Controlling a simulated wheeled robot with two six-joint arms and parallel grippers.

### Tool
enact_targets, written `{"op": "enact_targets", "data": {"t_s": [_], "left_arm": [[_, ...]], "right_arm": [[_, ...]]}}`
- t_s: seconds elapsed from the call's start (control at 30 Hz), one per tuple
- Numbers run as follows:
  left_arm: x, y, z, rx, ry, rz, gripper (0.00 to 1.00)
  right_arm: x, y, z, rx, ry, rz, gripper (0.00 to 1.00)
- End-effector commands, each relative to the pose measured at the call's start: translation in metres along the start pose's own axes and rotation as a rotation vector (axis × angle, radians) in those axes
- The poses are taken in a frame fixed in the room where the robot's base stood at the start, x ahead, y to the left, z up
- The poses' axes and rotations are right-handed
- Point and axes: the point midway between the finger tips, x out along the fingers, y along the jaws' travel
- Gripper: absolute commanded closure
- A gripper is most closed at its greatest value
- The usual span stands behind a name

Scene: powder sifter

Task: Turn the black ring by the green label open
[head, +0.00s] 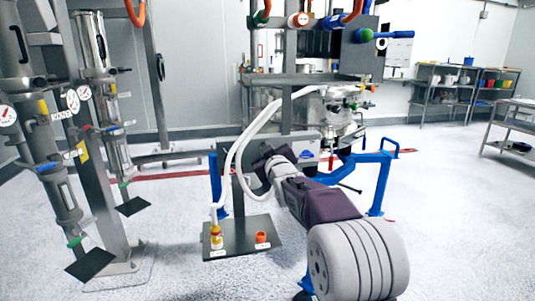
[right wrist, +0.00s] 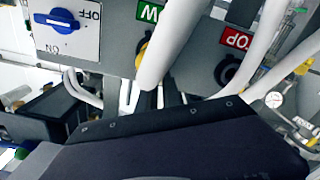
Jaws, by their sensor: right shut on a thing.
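My right gripper (head: 270,158) reaches up to the grey control box (head: 306,152) in the head view. In the right wrist view its dark body fills the bottom and hides its fingertips. The green label (right wrist: 151,11) is cut by the top edge there, with a yellow round part (right wrist: 141,52) below it, half behind a white hose. The black ring by this label is mostly hidden. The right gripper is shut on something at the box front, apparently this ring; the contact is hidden. My left gripper is not in view.
A blue ON/OFF switch (right wrist: 62,20) is left of the green label. A red STOP label (right wrist: 237,39) with a dark round part (right wrist: 228,70) is to its right. White hoses (head: 238,145) loop close to the gripper. A blue frame (head: 381,180) stands at the right.

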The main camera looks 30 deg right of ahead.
Motion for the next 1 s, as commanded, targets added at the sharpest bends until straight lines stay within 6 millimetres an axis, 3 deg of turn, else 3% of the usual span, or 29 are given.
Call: {"op": "enact_targets", "data": {"t_s": [0.7, 0.73, 0.8, 1.0], "left_arm": [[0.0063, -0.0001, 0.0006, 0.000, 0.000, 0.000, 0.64], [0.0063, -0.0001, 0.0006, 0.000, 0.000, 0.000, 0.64], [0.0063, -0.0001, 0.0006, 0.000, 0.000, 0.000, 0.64], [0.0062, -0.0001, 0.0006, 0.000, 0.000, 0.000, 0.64]], "right_arm": [[0.0001, -0.0031, 0.0007, -0.066, -0.002, -0.001, 1.00], [0.0001, -0.0031, 0.0007, -0.066, -0.002, -0.001, 0.83], [0.0001, -0.0030, 0.0006, -0.066, -0.002, -0.001, 0.69], [0.0001, -0.0029, 0.0004, -0.065, -0.001, -0.001, 0.69]]}}
